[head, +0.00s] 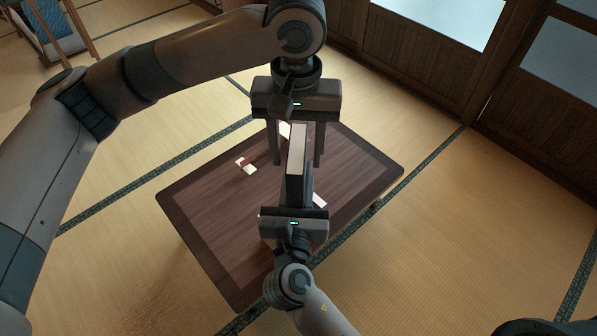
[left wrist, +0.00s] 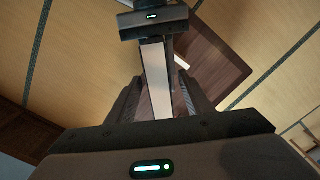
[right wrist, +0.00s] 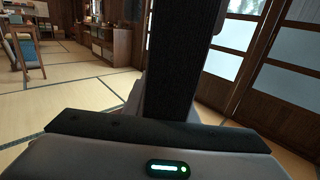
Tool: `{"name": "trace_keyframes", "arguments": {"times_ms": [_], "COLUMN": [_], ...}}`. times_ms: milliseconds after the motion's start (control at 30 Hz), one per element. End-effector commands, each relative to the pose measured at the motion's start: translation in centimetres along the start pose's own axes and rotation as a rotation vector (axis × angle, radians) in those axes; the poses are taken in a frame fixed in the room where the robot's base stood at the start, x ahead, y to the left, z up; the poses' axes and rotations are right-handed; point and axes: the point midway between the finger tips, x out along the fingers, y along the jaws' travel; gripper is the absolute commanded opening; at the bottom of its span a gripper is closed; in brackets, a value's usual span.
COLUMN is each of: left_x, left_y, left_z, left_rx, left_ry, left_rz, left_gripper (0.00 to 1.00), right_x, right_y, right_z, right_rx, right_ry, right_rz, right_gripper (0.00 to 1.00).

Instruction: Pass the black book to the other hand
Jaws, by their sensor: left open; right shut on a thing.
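The black book (head: 296,155) is held upright above the low table, its pale page edge facing up in the head view. My right gripper (head: 299,192) comes from below and is shut on the book's near end. My left gripper (head: 296,160) comes from the far side, open, with one finger on each side of the book's far end and gaps showing. In the left wrist view the book (left wrist: 157,80) stands between the open fingers, with my right gripper (left wrist: 152,18) beyond. In the right wrist view the dark cover (right wrist: 183,60) rises from the gripper and hides its fingers.
A dark wooden low table (head: 215,215) stands below on tatami. A red and white item (head: 246,165) and other pale pieces, partly hidden, lie on it. Wooden sliding doors (head: 425,55) line the far right. A chair-like piece with blue fabric (head: 45,20) stands at the far left.

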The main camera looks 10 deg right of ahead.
Motion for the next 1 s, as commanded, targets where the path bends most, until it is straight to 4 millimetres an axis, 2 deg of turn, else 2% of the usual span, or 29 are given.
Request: {"name": "trace_keyframes", "arguments": {"times_ms": [200,433,633,1000], "left_x": [-4.1,-7.4,-8.5,-8.5], "left_y": [0.0,0.0,0.0,0.0], "left_z": [-0.1,-0.1,0.0,-0.1], "left_rx": [0.0,0.0,0.001,0.001], "left_ry": [0.004,0.003,0.0,0.0], "left_rz": [0.001,0.0,0.001,0.003], "left_gripper": [0.47,0.47,0.47,0.47], "right_x": [0.0,0.0,0.0,0.0], "right_y": [0.0,0.0,0.0,0.0], "right_z": [0.1,0.1,0.1,0.1], "right_rx": [0.001,0.001,0.001,0.001], "right_ry": [-0.001,-0.001,-0.001,-0.001], "right_rz": [0.0,0.0,0.0,0.0], "right_gripper": [0.0,0.0,0.0,0.0]}}
